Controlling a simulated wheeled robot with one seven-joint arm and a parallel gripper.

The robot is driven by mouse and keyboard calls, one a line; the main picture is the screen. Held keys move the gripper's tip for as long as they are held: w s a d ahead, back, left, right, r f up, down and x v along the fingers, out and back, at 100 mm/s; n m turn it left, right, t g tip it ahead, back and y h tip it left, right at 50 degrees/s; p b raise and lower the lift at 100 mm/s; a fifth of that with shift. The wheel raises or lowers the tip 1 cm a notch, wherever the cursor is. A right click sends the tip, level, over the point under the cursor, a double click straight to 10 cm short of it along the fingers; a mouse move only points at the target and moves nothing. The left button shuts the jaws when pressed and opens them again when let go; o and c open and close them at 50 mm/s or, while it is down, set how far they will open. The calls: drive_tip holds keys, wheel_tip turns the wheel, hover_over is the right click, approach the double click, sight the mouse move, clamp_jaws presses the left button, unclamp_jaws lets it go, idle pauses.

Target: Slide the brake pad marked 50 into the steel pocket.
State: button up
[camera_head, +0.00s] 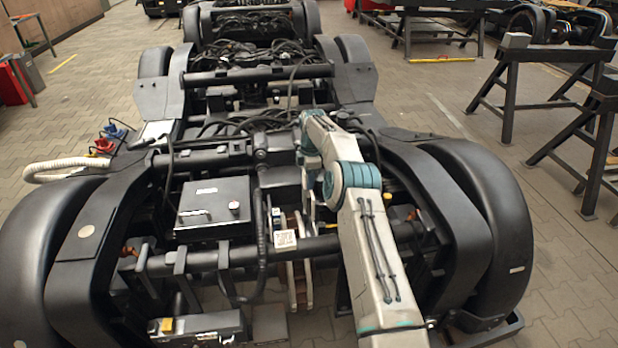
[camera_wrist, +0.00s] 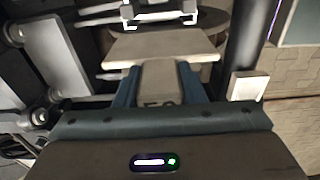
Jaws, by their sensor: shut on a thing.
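In the wrist view, my gripper (camera_wrist: 160,84) is shut on a pale beige brake pad (camera_wrist: 163,47), with one blue-grey finger on each side of its narrow part. Dark digits on the pad, partly covered by the gripper body, look like an upside-down 50. The pad's wide end points away from my gripper. Just beyond that end is a bright-edged metal bracket (camera_wrist: 160,14), which may be the steel pocket. I cannot tell whether the pad touches it. In the head view, my arm hides the gripper and the pad.
The black bogie frame (camera_head: 95,215) surrounds the work area, with bars and cables close by. A small white block (camera_wrist: 247,86) is right of the pad in the wrist view. A black box (camera_head: 213,208) sits left of my arm. Dark trestles (camera_head: 510,95) stand on the right.

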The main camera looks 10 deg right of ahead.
drive_tip(key=shift+d+r, duration=0.1)
drive_tip(key=shift+r, duration=0.05)
drive_tip(key=shift+f+b, duration=1.9)
drive_tip(key=shift+f, duration=2.2)
drive_tip(key=shift+f+b, duration=2.7)
drive_tip(key=shift+f, duration=0.25)
idle(0.8)
